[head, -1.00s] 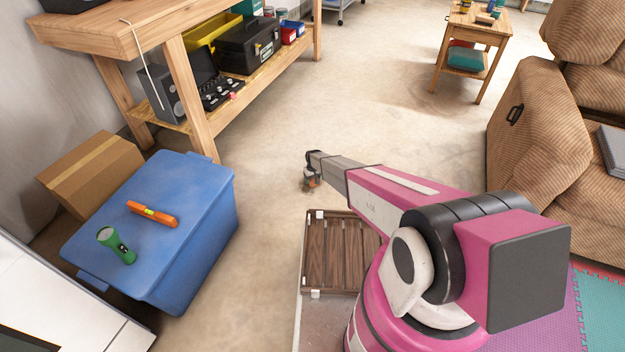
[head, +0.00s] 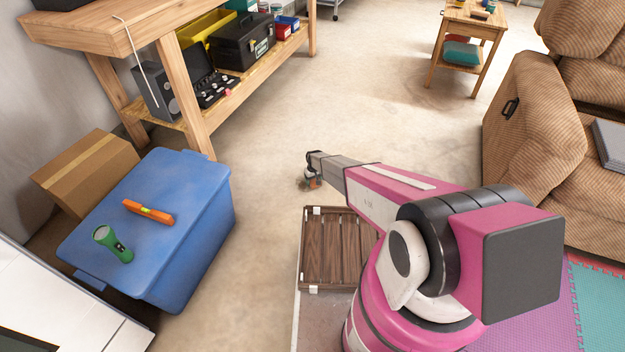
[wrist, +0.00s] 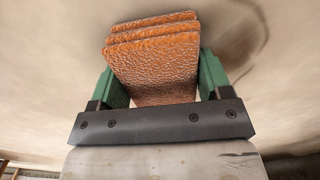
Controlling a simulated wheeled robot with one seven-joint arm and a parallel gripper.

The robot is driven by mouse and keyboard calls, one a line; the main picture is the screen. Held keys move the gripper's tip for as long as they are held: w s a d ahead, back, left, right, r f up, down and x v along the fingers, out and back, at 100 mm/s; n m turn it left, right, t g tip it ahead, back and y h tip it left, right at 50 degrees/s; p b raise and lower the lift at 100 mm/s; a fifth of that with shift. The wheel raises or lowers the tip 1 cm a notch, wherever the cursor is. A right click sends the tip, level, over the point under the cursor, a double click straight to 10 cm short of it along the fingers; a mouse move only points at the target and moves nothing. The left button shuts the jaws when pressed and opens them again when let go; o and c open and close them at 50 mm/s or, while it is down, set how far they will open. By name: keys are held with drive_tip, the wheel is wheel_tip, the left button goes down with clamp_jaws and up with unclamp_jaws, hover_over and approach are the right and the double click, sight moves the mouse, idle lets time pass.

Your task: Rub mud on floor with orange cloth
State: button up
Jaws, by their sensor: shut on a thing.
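My gripper (wrist: 155,85) is shut on the orange cloth (wrist: 155,60), which shows as a folded, rough-textured stack between its two green fingers in the wrist view. In the head view my gripper (head: 312,181) is low over the concrete floor, past the wooden slatted panel, with a small bit of orange at its tip. In the wrist view a brown mud smear (wrist: 240,45) is on the floor to the right of the cloth. A small brownish patch (head: 303,184) shows beside the gripper in the head view. I cannot tell whether the cloth touches the floor.
A blue bin (head: 190,215) with an orange level and a green flashlight stands at left, by a cardboard box (head: 85,170). A wooden workbench (head: 200,110) is behind it. A corduroy recliner (head: 540,140) stands at right. The floor beyond my gripper is clear.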

drive_tip(key=shift+s+d, duration=0.45)
drive_tip(key=shift+s, duration=0.2)
drive_tip(key=shift+s+d, duration=0.45)
drive_tip(key=shift+s, duration=0.15)
drive_tip(key=shift+s+d+f, duration=0.15)
drive_tip(key=shift+s+d, duration=0.2)
drive_tip(key=shift+s, duration=0.15)
drive_tip(key=shift+w+a, duration=0.65)
drive_tip(key=shift+w, duration=0.25)
drive_tip(key=shift+w+a, duration=0.6)
drive_tip(key=shift+w, duration=0.25)
drive_tip(key=shift+w+a, duration=0.6)
drive_tip(key=shift+w, duration=0.2)
drive_tip(key=shift+w, duration=0.1)
drive_tip(key=shift+w+a, duration=0.55)
drive_tip(key=shift+w, duration=0.15)
